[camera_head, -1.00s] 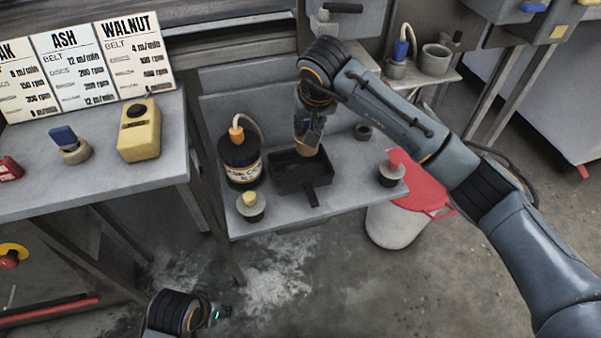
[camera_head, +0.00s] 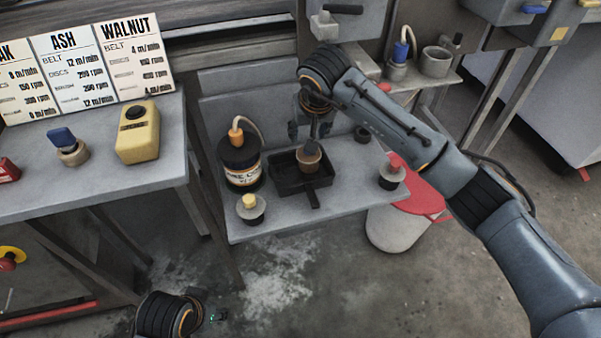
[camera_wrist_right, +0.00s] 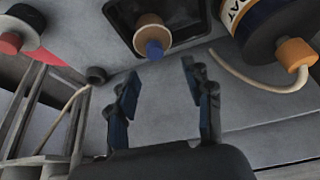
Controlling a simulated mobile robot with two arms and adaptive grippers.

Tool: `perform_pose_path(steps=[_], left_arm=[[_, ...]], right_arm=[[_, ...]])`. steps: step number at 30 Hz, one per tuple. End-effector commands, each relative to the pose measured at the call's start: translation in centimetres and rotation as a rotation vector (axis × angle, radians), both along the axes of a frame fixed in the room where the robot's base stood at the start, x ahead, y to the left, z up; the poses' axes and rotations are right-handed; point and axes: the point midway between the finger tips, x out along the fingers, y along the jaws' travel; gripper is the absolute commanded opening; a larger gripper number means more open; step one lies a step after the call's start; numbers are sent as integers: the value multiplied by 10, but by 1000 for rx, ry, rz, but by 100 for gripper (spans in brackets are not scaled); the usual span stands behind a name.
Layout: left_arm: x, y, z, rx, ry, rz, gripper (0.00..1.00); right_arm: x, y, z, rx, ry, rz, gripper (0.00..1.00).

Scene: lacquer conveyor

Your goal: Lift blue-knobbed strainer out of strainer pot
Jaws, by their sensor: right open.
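A tan, cup-like piece with a blue knob (camera_wrist_right: 154,48), which looks like the blue-knobbed strainer, stands in a black tray (camera_head: 288,186) on the grey shelf. In the head view its brown body (camera_head: 309,160) shows below my right gripper (camera_head: 310,128), and its knob is hard to make out. In the right wrist view my right gripper (camera_wrist_right: 158,88) is open and empty, its fingers apart and short of the knob. A small dark ring-like pot (camera_head: 362,132), perhaps the strainer pot, stands behind the tray.
A dark labelled jar (camera_head: 240,163) with an orange cap and hose stands left of the tray. A blue-topped piece (camera_head: 66,145) sits on the left table. A white bucket (camera_head: 390,232) stands below.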

Motion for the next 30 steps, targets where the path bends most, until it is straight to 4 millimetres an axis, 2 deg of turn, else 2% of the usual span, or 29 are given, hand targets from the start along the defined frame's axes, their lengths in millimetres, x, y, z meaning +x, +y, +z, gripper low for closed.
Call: perform_pose_path(steps=[5,8,15,21,30], left_arm=[[0,-1,0,-1,0,-1,40],[0,0,0,-1,0,-1,40],[0,0,0,-1,0,-1,40],[0,0,0,-1,-1,-1,40],[0,0,0,-1,0,0,40]], right_arm=[[-2,-1,8,0,-3,1,51],[-7,-3,23,0,-5,1,51],[-27,-7,71,0,-5,1,51],[-39,-10,100,0,-3,0,51],[-45,-11,111,-1,1,0,51]])
